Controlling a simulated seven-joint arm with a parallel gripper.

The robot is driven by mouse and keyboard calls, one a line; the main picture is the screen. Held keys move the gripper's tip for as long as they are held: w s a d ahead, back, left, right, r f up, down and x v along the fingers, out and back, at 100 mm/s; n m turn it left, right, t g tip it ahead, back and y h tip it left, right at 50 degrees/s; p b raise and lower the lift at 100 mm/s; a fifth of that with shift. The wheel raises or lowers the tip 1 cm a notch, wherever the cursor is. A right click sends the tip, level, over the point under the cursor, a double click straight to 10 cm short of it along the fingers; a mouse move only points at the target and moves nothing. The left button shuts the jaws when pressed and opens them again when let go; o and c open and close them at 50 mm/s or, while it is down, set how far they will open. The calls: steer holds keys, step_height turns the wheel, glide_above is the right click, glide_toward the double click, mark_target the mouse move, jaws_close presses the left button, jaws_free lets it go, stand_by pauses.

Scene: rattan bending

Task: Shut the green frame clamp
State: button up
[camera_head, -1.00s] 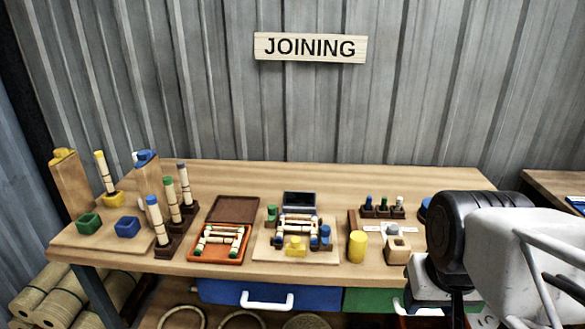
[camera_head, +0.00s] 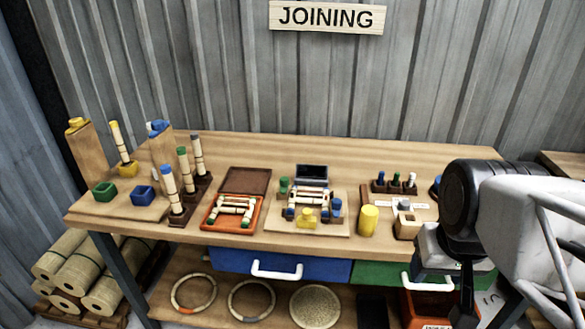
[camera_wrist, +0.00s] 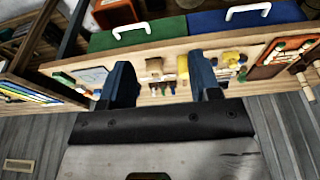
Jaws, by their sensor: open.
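The green frame clamp (camera_head: 284,186) is a small green block at the back left corner of the jointing board in the head view. A small rattan frame (camera_head: 308,198) sits on that board, with a yellow clamp (camera_head: 306,218) in front and a blue clamp (camera_head: 337,207) at right. Whether the green clamp touches the frame is too small to tell. My gripper (camera_wrist: 162,78) is open and empty in the wrist view, its two dark fingers wide apart. My arm is at the right of the bench in the head view, well away from the green clamp.
A yellow cylinder (camera_head: 368,220) and a small wooden block (camera_head: 406,226) stand right of the board. An orange tray (camera_head: 232,214) lies left of it. Upright rattan sticks (camera_head: 184,165) stand further left. Blue (camera_head: 290,264) and green (camera_head: 378,274) drawers are below the bench top.

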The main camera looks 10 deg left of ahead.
steer(key=w+a+r+n, duration=0.1)
steer(key=w+a+n, duration=0.1)
steer(key=w, duration=0.5)
steer(key=w+a+r+n, duration=0.2)
steer(key=w+a, duration=0.1)
steer(key=w, duration=0.4)
steer(key=n+g, duration=0.3)
steer(key=n, duration=0.7)
glide_above(284, 178)
step_height(284, 178, down, 15)
steer(key=shift+s+d+r, duration=0.1)
steer(key=shift+s, duration=0.05)
steer(key=shift+f, duration=3.9)
steer(key=shift+c, duration=0.2)
steer(key=c, duration=0.9)
steer(key=shift+m, duration=0.3)
